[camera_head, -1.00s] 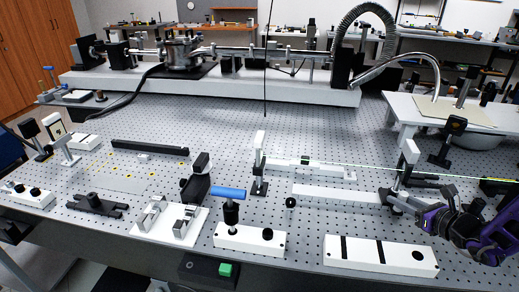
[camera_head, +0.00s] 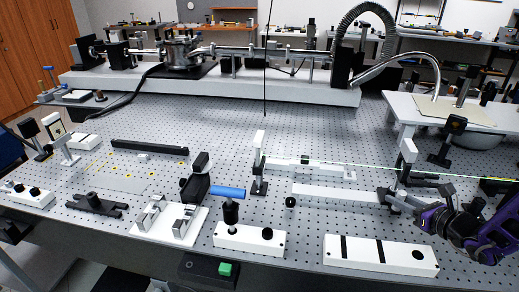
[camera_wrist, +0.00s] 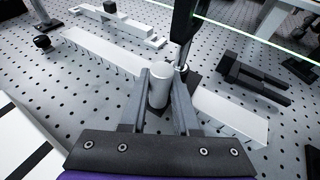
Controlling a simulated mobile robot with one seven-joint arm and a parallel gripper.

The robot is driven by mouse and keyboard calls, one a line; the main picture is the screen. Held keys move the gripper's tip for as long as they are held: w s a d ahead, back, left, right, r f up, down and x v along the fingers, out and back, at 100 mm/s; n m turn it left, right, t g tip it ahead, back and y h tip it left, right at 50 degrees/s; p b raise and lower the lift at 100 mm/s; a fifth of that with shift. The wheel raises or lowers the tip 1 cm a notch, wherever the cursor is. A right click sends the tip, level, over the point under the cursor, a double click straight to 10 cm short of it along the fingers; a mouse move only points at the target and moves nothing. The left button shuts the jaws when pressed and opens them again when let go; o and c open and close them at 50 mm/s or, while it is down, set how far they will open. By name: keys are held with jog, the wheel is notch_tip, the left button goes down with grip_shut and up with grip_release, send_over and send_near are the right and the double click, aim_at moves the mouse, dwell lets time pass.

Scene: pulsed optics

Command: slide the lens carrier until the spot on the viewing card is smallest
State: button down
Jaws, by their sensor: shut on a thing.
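The lens carrier stands at the right part of a long white rail (camera_head: 335,193). It has a dark post (camera_head: 402,177) with a pale plate (camera_head: 409,150) at its top. My gripper (camera_head: 386,197) is at its foot; in the wrist view, my gripper (camera_wrist: 160,95) is shut on a pale upright round knob (camera_wrist: 158,86) beside the dark post (camera_wrist: 184,28). The rail (camera_wrist: 105,52) runs under it, upper left to lower right. A white upright plate (camera_head: 260,141) on a dark stand, left of the rail, looks like the viewing card; I cannot make out a spot on it.
A thin green beam (camera_head: 385,167) crosses above the table on the right. A white board with black stripes (camera_head: 380,255) lies in front of the rail. A dark forked piece (camera_wrist: 252,78) lies right of my gripper. The rail's left stretch is clear.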

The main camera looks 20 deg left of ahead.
jog(key=shift+s+a+b, duration=0.3)
jog(key=shift+a+b, duration=0.3)
jog(key=shift+a, duration=0.95)
jog(key=shift+s+a+b, duration=0.35)
jog(key=shift+a+b, duration=0.3)
jog(key=shift+a, duration=0.95)
jog(key=shift+s+a+b, duration=0.3)
jog(key=shift+a+b, duration=0.3)
jog(key=shift+a, duration=1.05)
jog(key=shift+s+a+b, duration=0.25)
jog(key=shift+a+b, duration=0.4)
jog(key=shift+a, duration=0.55)
jog(key=shift+s+a+b, duration=0.2)
jog(key=shift+a+b, duration=0.4)
jog(key=shift+a, duration=0.55)
jog(key=c, duration=1)
grip_release()
jog(key=o, duration=0.7)
jog(key=shift+c, duration=0.2)
jog(key=shift+d, duration=0.1)
